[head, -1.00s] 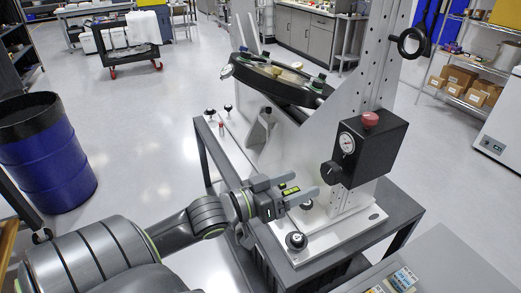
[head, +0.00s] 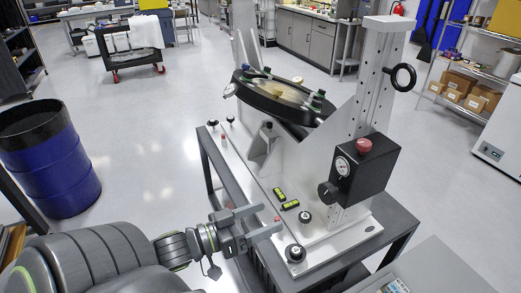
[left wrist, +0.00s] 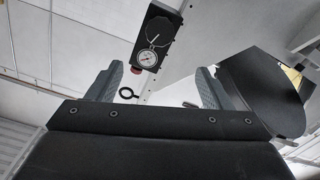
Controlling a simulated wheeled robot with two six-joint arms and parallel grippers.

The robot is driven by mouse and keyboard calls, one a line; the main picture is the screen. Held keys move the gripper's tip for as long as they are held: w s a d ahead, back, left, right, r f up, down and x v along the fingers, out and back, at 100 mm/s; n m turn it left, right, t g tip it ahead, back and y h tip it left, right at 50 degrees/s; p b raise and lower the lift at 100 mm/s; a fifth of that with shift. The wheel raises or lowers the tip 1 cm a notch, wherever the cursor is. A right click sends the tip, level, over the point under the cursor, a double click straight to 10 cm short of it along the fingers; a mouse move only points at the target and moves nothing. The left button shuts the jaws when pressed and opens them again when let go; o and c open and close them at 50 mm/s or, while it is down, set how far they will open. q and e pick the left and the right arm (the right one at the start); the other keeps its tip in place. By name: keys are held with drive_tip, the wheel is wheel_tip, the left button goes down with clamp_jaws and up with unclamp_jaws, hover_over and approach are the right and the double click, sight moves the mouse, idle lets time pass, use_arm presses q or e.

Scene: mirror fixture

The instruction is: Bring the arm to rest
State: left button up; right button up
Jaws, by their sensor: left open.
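My left gripper (head: 270,221) is open and empty at the near left edge of the mirror fixture's stand, with its fingers pointing right. In the head view it overlaps the edge of the white base plate (head: 325,250); I cannot tell its height above it. My left arm comes in from the lower left. The left wrist view shows the two fingers (left wrist: 160,80) spread apart with nothing between them. The fixture's round mirror (head: 285,95) sits tilted in its black ring. The black gauge box (head: 365,172) with a red knob is on the upright column. My right gripper is not in view.
Two yellow-green levels (head: 285,198) and black knobs (head: 295,253) are on the base plate, close to my gripper. A blue drum (head: 50,165) stands at the left. A grey cabinet (head: 435,268) is at the lower right. The floor between drum and stand is clear.

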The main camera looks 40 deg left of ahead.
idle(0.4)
use_arm(q)
drive_tip(key=a+f+n+g+y+b, duration=0.15)
drive_tip(key=a+f+y, duration=0.35)
drive_tip(key=f, duration=0.8)
drive_tip(key=a+f+n+g+y+b, duration=0.1)
drive_tip(key=a+f+g+y, duration=0.15)
drive_tip(key=a+f, duration=0.8)
drive_tip(key=s+d+f+g, duration=0.1)
drive_tip(key=s+f+g, duration=0.15)
drive_tip(key=f, duration=0.45)
drive_tip(key=s+d+f+g+b, duration=0.1)
drive_tip(key=s+f, duration=0.2)
drive_tip(key=f, duration=0.5)
drive_tip(key=s+d+f+g, duration=0.1)
drive_tip(key=s+f, duration=0.2)
drive_tip(key=f, duration=0.4)
drive_tip(key=s+d+f+m+g+b, duration=0.1)
drive_tip(key=s+d+f+g, duration=0.2)
drive_tip(key=s+d+f, duration=0.3)
drive_tip(key=s+d+f+g+b, duration=0.1)
drive_tip(key=s+d+f+g, duration=0.3)
drive_tip(key=s+d+f, duration=0.3)
drive_tip(key=s+f, duration=0.4)
drive_tip(key=s, duration=0.1)
drive_tip(key=shift+s+f+m+h, duration=0.2)
drive_tip(key=shift+s+m+h, duration=0.15)
drive_tip(key=shift+s, duration=0.05)
